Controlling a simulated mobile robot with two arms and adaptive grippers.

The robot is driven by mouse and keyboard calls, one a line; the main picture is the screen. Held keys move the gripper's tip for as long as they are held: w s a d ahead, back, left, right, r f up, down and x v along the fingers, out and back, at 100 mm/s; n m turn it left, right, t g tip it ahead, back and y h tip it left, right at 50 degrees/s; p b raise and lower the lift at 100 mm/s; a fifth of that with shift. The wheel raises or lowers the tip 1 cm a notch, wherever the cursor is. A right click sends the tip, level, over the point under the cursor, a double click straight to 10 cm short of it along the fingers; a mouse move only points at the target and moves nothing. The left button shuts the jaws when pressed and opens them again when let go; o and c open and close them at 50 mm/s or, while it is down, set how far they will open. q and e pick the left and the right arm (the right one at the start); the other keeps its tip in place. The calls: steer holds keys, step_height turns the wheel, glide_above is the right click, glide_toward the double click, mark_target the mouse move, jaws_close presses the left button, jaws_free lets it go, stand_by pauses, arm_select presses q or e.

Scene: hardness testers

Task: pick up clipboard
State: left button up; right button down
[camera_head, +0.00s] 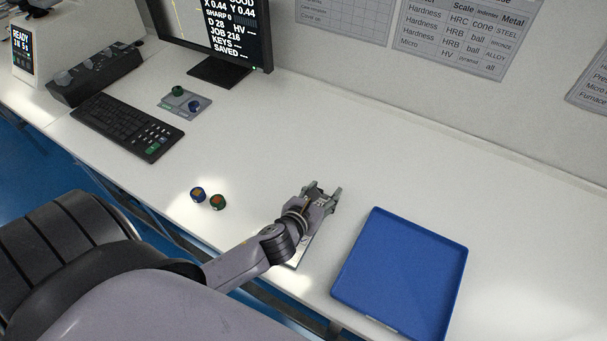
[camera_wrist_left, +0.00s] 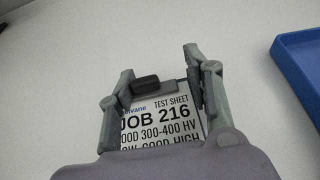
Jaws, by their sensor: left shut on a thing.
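The clipboard (camera_wrist_left: 158,124) shows in the left wrist view, with a white sheet reading "TEST SHEET" and "JOB 216" and a dark clip at its top edge. My left gripper (camera_head: 322,192) reaches over the table and is shut on the clipboard. In the left wrist view its two fingers (camera_wrist_left: 162,72) stand on either side of the clipboard's top end. In the head view my arm and gripper hide most of the clipboard, and only a thin edge shows beside the wrist. I cannot tell whether it touches the table. My right gripper is not in view.
A blue tray (camera_head: 371,218) lies just right of the gripper. A keyboard (camera_head: 127,126), a grey plate with knobs (camera_head: 184,101) and a monitor (camera_head: 219,72) stand farther back. The table behind the gripper is clear.

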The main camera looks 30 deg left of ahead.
arm_select(q)
steer(key=shift+c, duration=1.1)
